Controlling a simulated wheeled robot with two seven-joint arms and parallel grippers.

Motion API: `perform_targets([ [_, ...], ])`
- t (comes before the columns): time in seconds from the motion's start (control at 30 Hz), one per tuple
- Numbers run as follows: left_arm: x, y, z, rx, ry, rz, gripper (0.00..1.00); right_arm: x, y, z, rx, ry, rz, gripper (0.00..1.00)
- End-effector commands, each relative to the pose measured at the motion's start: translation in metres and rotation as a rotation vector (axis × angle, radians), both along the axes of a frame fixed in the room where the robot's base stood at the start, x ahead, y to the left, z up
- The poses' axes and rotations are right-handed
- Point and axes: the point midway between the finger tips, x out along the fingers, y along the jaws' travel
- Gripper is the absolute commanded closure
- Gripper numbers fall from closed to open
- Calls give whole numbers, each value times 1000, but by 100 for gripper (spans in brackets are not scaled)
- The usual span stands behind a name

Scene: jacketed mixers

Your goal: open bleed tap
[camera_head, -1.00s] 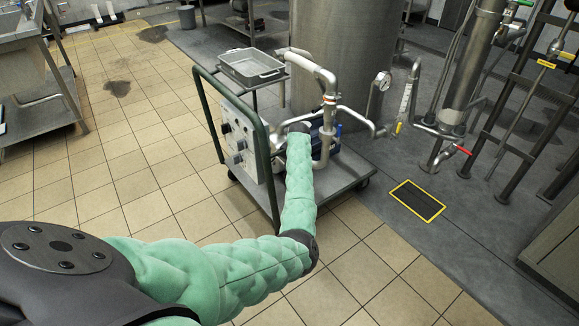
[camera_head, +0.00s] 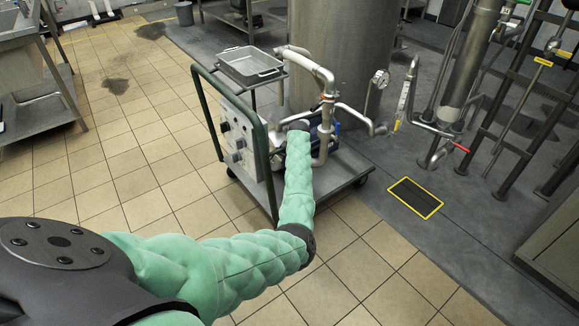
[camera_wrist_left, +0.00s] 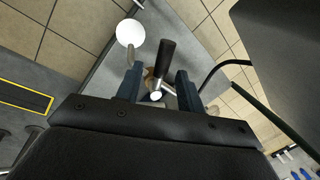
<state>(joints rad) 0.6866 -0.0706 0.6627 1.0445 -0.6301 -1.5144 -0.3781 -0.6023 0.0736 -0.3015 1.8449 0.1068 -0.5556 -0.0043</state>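In the left wrist view a black lever grip (camera_wrist_left: 165,60), which looks like the tap's handle, sticks up between the two dark blue fingers of my left gripper (camera_wrist_left: 160,88). The fingers stand apart, with a gap visible on the handle's left side, so they do not look closed on it. A bright metal stem end and part of a fitting (camera_wrist_left: 156,96) show below the handle, between the fingers. In the head view my left arm reaches to the cart's pipework, and its wrist hides the left gripper and the tap. My right gripper is in neither view.
The cart (camera_head: 340,178) carries pipework (camera_head: 325,110), a control box (camera_head: 238,140), a green push rail (camera_head: 262,150) and a grey tray (camera_head: 250,66). A large steel tank (camera_head: 345,50) stands behind it. Tiled floor (camera_head: 110,190) is clear at left.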

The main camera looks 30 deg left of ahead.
Motion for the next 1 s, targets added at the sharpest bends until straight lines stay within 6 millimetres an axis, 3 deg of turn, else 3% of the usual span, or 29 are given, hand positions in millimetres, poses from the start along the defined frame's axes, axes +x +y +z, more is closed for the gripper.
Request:
perform_targets([
  [0.27,0,0,3,0,-1,0,62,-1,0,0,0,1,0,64],
  [0.73,2,-12,63,1,-2,1,62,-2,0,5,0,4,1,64],
  [1.0,2,-15,76,0,0,0,62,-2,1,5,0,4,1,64],
])
